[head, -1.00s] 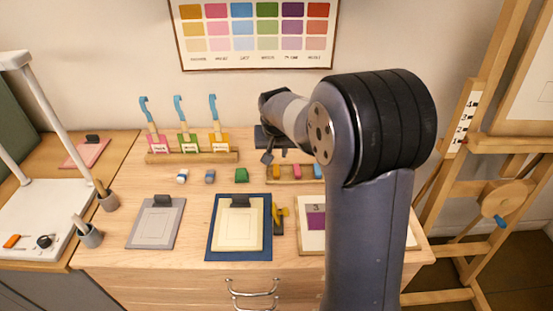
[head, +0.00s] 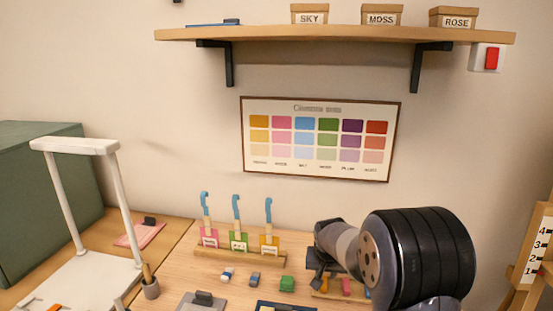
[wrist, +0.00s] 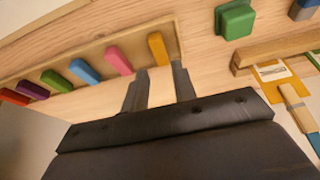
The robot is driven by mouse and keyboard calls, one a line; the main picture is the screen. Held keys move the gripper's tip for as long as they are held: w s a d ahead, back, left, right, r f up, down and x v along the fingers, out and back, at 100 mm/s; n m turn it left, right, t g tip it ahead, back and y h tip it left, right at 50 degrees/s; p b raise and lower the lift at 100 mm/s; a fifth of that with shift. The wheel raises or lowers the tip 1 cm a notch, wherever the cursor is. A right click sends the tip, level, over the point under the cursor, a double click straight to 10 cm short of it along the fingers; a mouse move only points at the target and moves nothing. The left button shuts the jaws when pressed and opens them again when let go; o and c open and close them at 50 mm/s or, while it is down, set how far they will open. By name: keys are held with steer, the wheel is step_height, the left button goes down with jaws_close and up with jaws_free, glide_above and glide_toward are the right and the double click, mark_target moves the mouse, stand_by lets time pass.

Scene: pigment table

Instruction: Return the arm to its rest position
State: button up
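My arm reaches in at the lower right of the head view, bent over the wooden table (head: 210,275). My gripper (head: 318,283) is at the left end of the pigment tray and partly hidden by my own wrist. In the wrist view its two dark fingers (wrist: 160,80) stand apart with nothing between them. The fingers are close to the tray (wrist: 138,43), near the yellow stick (wrist: 158,48). I cannot tell their height above the table.
The tray holds several coloured sticks, including pink (wrist: 118,60) and blue (wrist: 85,70). A green block (head: 287,284) lies left of my gripper, before a rack of brushes (head: 240,258). A wall shelf (head: 330,35) holds boxes above.

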mark_target(325, 280)
steer(key=x, duration=0.5)
steer(key=shift+w+d+f, duration=0.1)
steer(key=shift+w+f, duration=0.05)
steer(key=shift+f, duration=0.2)
steer(key=shift+r, duration=1.1)
steer(key=shift+f, duration=0.1)
